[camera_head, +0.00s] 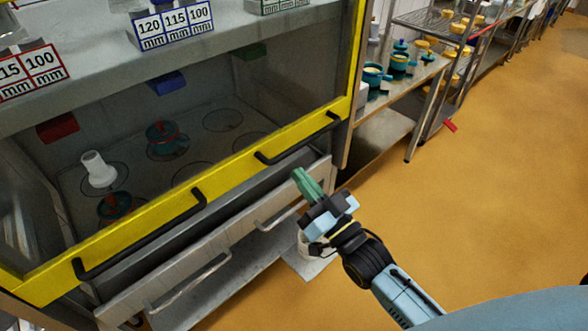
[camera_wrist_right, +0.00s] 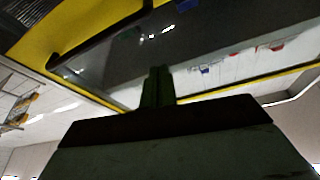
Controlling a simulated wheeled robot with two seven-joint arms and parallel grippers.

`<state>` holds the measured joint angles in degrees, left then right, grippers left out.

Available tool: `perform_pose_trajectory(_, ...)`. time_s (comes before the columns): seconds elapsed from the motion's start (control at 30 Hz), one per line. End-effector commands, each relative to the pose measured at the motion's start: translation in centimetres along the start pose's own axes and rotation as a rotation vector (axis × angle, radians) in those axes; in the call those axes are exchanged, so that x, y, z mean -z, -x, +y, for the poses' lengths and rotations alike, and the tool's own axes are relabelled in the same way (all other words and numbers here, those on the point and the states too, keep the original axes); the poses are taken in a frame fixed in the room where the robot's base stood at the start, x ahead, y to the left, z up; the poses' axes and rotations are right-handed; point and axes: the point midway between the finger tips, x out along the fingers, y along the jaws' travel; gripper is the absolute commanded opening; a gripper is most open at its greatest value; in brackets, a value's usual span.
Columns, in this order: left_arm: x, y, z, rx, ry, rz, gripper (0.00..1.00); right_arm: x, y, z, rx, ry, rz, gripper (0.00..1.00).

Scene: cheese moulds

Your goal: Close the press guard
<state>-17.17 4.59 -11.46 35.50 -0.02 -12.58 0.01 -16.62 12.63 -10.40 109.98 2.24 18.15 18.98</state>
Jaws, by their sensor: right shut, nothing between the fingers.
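The press guard is a clear pane in a yellow frame (camera_head: 228,165) with black bar handles on its lower rail. It spans the front of the press in the head view. Its left handle (camera_head: 140,238) and right handle (camera_head: 300,140) are both free. My right gripper (camera_head: 303,178), with green fingers, is shut and empty. In the picture it lies just below the right handle, in front of the steel front; I cannot tell whether it touches anything. In the right wrist view its shut fingers (camera_wrist_right: 157,88) overlap the guard's pane, with the yellow frame (camera_wrist_right: 35,45) behind. My left gripper is out of view.
Behind the pane stand a white cylinder (camera_head: 98,168) and teal moulds (camera_head: 165,138). Below the guard is a steel front (camera_head: 190,262) with bar handles. A white bucket-like thing (camera_head: 312,245) stands beside my right gripper. Shelves (camera_head: 440,52) line the right; the orange floor (camera_head: 500,180) is open.

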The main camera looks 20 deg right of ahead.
Motion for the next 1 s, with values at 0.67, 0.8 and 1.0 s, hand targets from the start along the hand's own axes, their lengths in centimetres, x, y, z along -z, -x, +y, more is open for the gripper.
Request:
perform_pose_trajectory(0.67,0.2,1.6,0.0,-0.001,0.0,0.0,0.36,-3.4,-7.5,0.1,-0.003,0.0,-0.006,0.0)
perform_pose_trajectory(0.8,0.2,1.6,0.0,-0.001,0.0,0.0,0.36,-3.9,-7.3,0.1,-0.002,0.001,-0.005,0.0)
perform_pose_trajectory(1.0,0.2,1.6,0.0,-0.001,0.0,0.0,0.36,-4.0,-7.3,0.1,-0.002,0.001,-0.004,0.0)
